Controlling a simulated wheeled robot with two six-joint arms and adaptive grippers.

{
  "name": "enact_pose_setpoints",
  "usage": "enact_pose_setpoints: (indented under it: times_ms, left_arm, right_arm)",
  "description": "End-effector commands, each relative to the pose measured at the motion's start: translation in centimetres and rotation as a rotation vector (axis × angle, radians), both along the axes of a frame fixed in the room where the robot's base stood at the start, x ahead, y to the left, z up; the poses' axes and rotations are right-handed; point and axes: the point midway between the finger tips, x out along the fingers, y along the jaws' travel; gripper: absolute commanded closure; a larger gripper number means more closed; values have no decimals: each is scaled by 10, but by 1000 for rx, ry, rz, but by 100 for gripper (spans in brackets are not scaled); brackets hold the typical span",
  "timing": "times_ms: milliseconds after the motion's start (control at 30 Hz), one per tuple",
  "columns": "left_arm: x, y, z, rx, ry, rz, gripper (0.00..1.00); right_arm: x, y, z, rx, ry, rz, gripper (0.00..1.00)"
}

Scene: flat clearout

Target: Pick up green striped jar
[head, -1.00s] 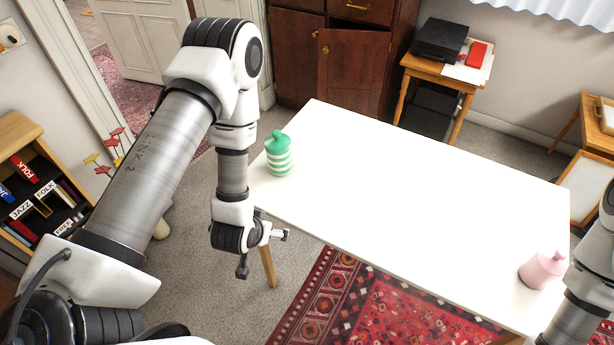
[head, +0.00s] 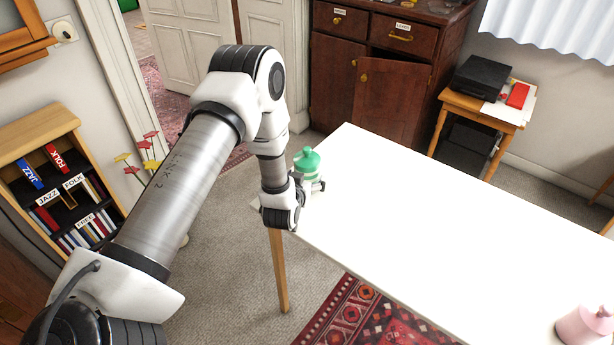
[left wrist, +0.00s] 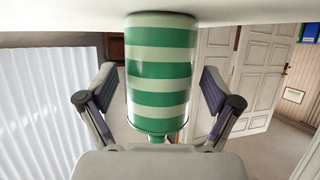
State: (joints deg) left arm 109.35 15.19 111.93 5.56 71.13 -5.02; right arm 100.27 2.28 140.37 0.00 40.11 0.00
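The green striped jar (head: 306,161) has a green lid and green and pale bands, and stands at the left corner of the white table (head: 420,230). My left gripper (head: 311,188) is at the jar, partly hiding its lower part in the head view. In the left wrist view the jar (left wrist: 160,75) appears upside down between the two fingers of the gripper (left wrist: 158,95). The fingers are spread, with a visible gap on each side of the jar. My right gripper is not in view.
A pink jar (head: 587,325) stands at the table's lower right. The table between the two jars is bare. A bookshelf (head: 60,190) is at the left, a dark wooden cabinet (head: 385,70) behind, and a small side table (head: 480,108) at the back right.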

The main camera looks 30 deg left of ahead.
Motion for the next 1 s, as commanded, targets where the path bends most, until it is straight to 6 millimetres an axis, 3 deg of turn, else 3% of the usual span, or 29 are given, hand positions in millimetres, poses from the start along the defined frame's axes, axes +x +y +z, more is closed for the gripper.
enact_pose_setpoints:
  times_ms: [33,133,167,533,1000]
  left_arm:
    - [0,0,0,0,0,0,40]
    - [0,0,0,0,0,0,76]
    - [0,0,0,0,0,0,77]
    - [0,0,3,0,0,0,77]
    - [-3,1,36,-1,0,1,77]
  right_arm:
    - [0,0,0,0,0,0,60]
    - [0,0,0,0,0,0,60]
    - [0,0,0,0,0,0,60]
    - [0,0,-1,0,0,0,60]
    - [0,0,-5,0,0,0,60]
